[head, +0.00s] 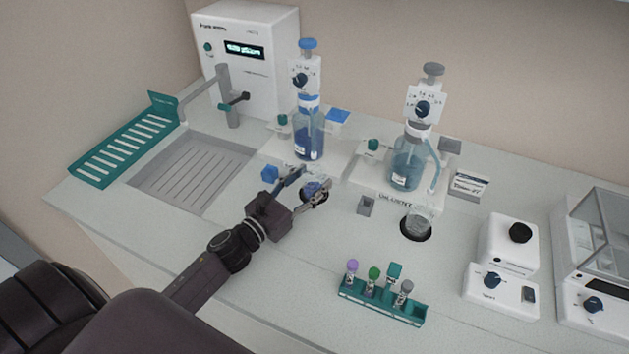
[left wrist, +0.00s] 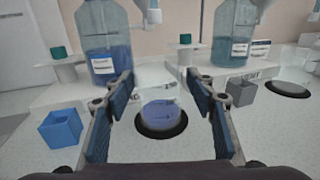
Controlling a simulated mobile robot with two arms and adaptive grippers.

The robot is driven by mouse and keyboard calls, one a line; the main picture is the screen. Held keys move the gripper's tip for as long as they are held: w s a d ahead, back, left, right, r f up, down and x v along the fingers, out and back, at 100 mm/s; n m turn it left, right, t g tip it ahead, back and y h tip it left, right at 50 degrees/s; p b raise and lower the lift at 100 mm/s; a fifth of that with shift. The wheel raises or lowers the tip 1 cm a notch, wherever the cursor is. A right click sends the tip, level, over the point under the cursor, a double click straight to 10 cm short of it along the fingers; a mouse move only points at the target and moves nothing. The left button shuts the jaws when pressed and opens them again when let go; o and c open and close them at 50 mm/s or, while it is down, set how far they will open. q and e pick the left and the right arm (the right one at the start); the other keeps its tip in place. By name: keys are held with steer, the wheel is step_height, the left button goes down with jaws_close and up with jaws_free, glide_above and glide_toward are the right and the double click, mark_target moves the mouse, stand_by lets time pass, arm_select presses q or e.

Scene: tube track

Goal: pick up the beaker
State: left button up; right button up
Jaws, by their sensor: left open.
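A clear beaker with blue liquid (head: 315,189) stands on a black round spot in front of the blue bottle, partly hidden by my left gripper. My left gripper (head: 313,178) is open, its two fingers on either side of this beaker. In the left wrist view the blue liquid (left wrist: 161,115) shows between and below the open fingers (left wrist: 159,85); the glass walls are hard to make out. Whether the fingers touch the glass I cannot tell. A second clear beaker (head: 419,222) stands on another black spot farther right. My right gripper is not in view.
Bottles with dispensers, one blue (head: 309,137) and one teal (head: 406,168), stand behind. A small blue cube (head: 269,174) and a grey cube (head: 366,205) are close by. A teal tube rack (head: 382,303) is in front. A sink grate (head: 190,172) lies left.

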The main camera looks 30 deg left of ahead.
mark_target(321, 171)
arm_select(q)
steer(key=shift+x, duration=0.95)
steer(key=shift+w+r+p, duration=0.1)
steer(key=shift+w+p, duration=0.15)
steer(key=shift+p, duration=0.1)
steer(key=p+x, duration=0.1)
steer(key=x, duration=0.3)
steer(key=shift+p, duration=0.35)
steer(key=shift+w, duration=0.35)
steer(key=shift+s, duration=0.1)
steer(key=c, duration=1.3)
